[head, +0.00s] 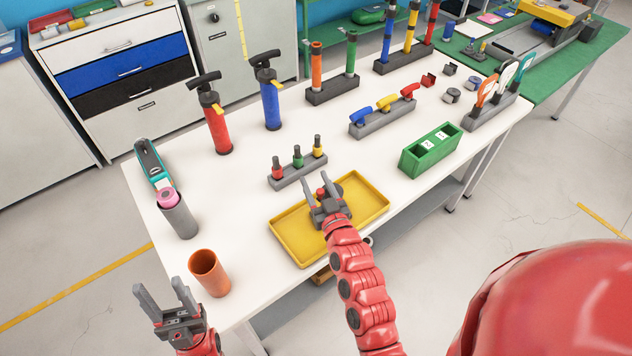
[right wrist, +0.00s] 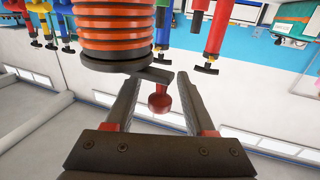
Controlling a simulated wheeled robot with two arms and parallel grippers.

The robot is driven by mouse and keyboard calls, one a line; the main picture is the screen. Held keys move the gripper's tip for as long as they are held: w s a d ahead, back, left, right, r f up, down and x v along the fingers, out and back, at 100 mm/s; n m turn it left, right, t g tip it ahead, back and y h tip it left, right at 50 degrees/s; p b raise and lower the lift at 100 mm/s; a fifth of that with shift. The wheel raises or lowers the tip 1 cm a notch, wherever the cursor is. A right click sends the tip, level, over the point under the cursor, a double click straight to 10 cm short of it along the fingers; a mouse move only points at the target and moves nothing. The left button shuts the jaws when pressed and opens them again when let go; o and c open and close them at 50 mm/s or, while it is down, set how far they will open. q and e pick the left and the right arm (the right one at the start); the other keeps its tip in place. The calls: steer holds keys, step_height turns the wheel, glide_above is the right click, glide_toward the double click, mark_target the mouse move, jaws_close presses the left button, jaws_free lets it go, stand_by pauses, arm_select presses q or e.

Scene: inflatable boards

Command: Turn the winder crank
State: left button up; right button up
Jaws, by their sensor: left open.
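The winder shows in the right wrist view as an orange ribbed coil (right wrist: 118,28), seen upside down. A dark crank arm (right wrist: 152,75) crosses its end and carries a red knob (right wrist: 158,103). In the head view the red knob (head: 320,193) shows between my right gripper's fingers, and the coil is mostly hidden. My right gripper (head: 316,180) is above the yellow tray (head: 284,238). In its wrist view its fingers are open, one each side of the knob, with visible gaps. My left gripper (head: 160,287) is open and empty, off the table's front left corner.
An orange cup (head: 209,273) and a grey cup (head: 178,216) stand at the table's left. A block with small pegs (head: 297,175) lies just behind the tray. Red (head: 215,125) and blue (head: 271,105) pumps stand further back. A green box (head: 430,148) is to the right.

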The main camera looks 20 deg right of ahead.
jaws_close()
steer(key=shift+w+d+m+h+p, duration=0.15)
steer(key=shift+m+h+p, duration=0.55)
steer(key=shift+h, duration=0.25)
steer(key=shift+w+d+m+h+p, duration=0.15)
steer(key=shift+m+h+p, duration=0.45)
steer(key=shift+h+p, duration=0.3)
steer(key=shift+h, duration=0.25)
steer(key=shift+a, duration=0.1)
steer(key=shift+o, duration=0.5)
jaws_free()
